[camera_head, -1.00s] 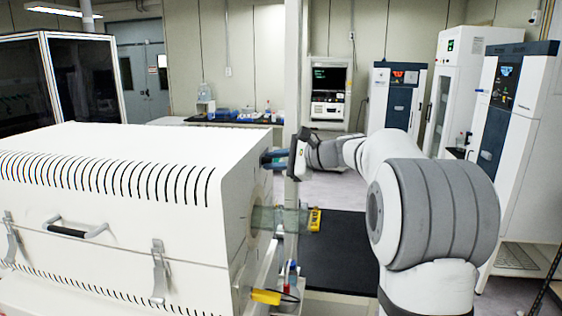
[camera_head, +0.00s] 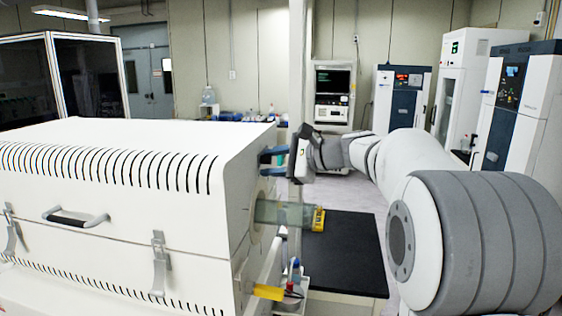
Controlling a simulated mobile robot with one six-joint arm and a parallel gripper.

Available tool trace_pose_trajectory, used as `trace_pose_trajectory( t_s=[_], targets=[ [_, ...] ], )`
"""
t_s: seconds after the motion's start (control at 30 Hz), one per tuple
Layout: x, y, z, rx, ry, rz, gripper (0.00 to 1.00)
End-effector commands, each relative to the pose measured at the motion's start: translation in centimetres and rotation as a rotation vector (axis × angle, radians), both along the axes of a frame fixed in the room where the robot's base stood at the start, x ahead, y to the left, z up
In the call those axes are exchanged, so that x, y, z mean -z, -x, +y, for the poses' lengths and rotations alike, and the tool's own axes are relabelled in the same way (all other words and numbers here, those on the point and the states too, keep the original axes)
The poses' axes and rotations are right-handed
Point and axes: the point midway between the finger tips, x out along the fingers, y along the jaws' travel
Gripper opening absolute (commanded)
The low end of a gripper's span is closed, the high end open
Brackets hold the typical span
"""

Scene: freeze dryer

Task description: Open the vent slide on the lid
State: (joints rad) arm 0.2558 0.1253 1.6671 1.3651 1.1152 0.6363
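The white lid (camera_head: 120,150) of the large freeze-dryer box fills the left half, with a row of dark vent slots along its top front edge. I cannot make out the vent slide; any part on the right end face is too small or hidden to tell. I cannot tell whether the tips touch the lid.
A clear greenish cylinder (camera_head: 283,213) with a yellow end sticks out below my gripper. A yellow item (camera_head: 268,292) and small bottles are lower down. A grey handle (camera_head: 75,219) and latches are on the box front. A pale post (camera_head: 296,80) stands behind my gripper.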

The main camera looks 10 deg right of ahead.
Motion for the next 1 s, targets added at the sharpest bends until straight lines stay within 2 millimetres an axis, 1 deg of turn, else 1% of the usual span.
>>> trace_pose_trajectory(
  t_s=[0.23,0.33,0.7,0.83,1.0],
  targets=[
    [-0.2,0.0,-0.1,0.003,-0.001,-0.005,0.41],
    [-0.4,0.3,-0.5,0.004,-0.001,-0.006,0.41],
    [-1.7,3.9,-4.8,0.006,0.001,-0.006,0.41],
    [-2.1,4.8,-5.7,0.004,0.000,-0.004,0.41],
    [-2.3,5.0,-5.9,0.001,0.000,-0.003,0.41]
  ],
)
